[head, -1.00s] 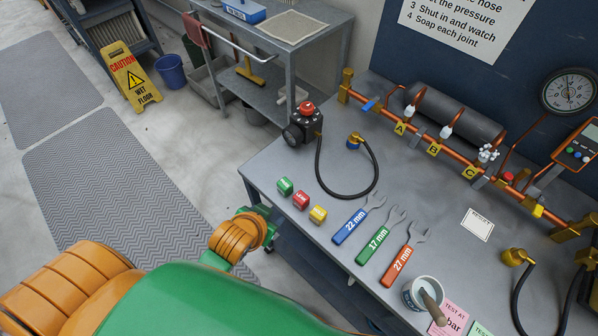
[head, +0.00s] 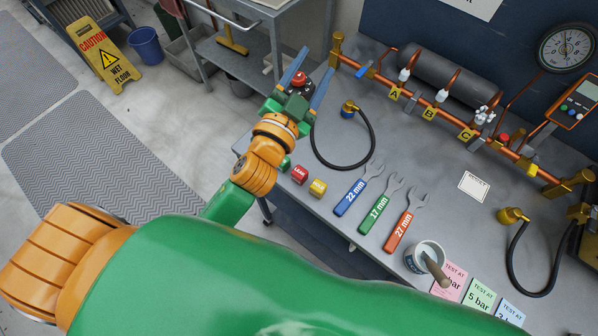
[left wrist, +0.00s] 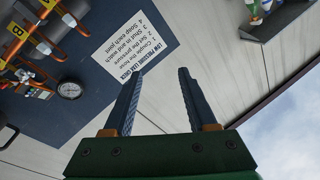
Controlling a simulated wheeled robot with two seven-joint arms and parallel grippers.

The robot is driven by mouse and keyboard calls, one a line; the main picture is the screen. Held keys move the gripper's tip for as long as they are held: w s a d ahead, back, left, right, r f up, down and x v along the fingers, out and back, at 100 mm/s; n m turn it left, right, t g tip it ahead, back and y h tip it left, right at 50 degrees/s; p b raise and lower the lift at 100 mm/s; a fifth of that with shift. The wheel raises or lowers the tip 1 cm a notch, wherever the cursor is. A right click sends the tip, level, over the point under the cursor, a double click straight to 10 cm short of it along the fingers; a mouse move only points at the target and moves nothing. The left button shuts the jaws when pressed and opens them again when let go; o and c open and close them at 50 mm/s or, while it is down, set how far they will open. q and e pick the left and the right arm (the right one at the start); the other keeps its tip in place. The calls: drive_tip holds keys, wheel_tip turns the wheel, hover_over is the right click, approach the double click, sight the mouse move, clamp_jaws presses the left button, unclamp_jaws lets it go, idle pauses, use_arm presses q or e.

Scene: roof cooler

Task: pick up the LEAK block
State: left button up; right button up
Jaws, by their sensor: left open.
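The LEAK block (head: 300,174), a small red block with white lettering, sits on the grey bench between a green block (head: 285,163) and a yellow block (head: 318,188). The green block is partly hidden by my left arm. My left gripper (head: 317,60) is open, its two blue fingers pointing up and away, beyond the blocks and over the pump with the red knob (head: 298,79). In the left wrist view the spread fingers (left wrist: 161,73) hold nothing and face the wall sign; no block shows there. My right gripper is not in view.
Blue, green and red wrenches (head: 405,218) lie right of the blocks. A black hose (head: 371,150) curls behind them. The copper pipe rig (head: 440,110) runs along the back. A cup (head: 424,257) stands at the front right.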

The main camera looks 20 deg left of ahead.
use_arm(q)
drive_tip(key=s+d+r+m+g+h, duration=0.1)
drive_tip(key=s+d+r+m+h, duration=0.3)
drive_tip(key=d+r+m+h, duration=0.7)
drive_tip(key=s+d+f+m+g+h, duration=0.2)
drive_tip(key=s+d+m+g+h, duration=0.1)
drive_tip(key=d+m+g+h, duration=0.25)
drive_tip(key=s+d+f+m+g+h, duration=0.2)
drive_tip(key=s+d+m+g, duration=0.15)
drive_tip(key=m+g, duration=0.45)
drive_tip(key=m+g+y, duration=0.5)
drive_tip(key=m+y, duration=0.3)
drive_tip(key=y, duration=1.3)
hover_over(302, 169)
drive_tip(key=shift+t, duration=0.25)
drive_tip(key=f, duration=2.3)
drive_tip(key=shift+w+d, duration=0.1)
drive_tip(key=shift+w, duration=0.15)
drive_tip(key=f, duration=0.2)
drive_tip(key=f+p, duration=0.2)
drive_tip(key=f, duration=0.1)
drive_tip(key=shift+s+f, duration=0.3)
drive_tip(key=shift+s, duration=0.1)
drive_tip(key=shift+a+f, duration=0.2)
drive_tip(key=shift+f, duration=0.3)
drive_tip(key=shift+w, duration=0.1)
clamp_jaws()
